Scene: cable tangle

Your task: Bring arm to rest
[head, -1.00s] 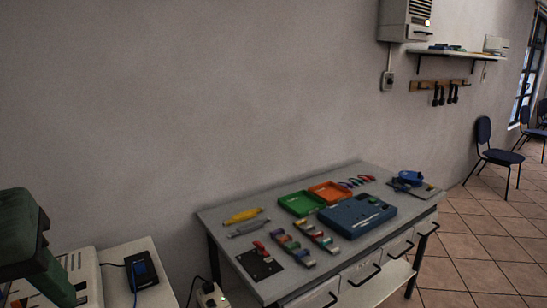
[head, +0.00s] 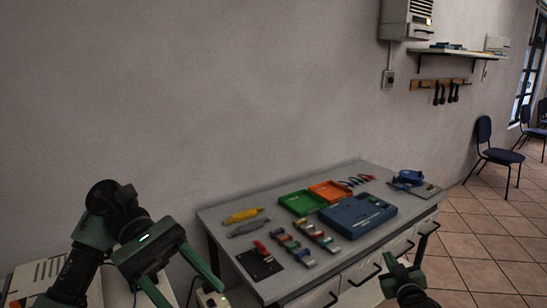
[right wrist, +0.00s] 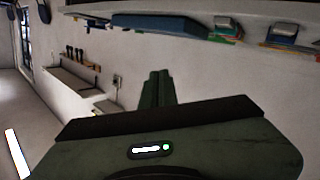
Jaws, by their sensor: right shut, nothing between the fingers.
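My left arm enters the head view at the lower left. Its gripper (head: 190,295) has two green fingers set apart, with nothing seen between them; it is in front of the table's left end. My right gripper (head: 402,276) shows at the lower right, in front of the table's drawers. In the right wrist view its two dark green fingers (right wrist: 156,89) lie together, shut and empty. Most of my right arm is out of the head view.
A grey table (head: 222,222) holds a blue case (head: 352,219), a green tray (head: 300,203), an orange tray (head: 330,191) and several coloured small parts. A white surface (head: 28,270) stands at the lower left. Chairs (head: 487,150) and open tiled floor lie right.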

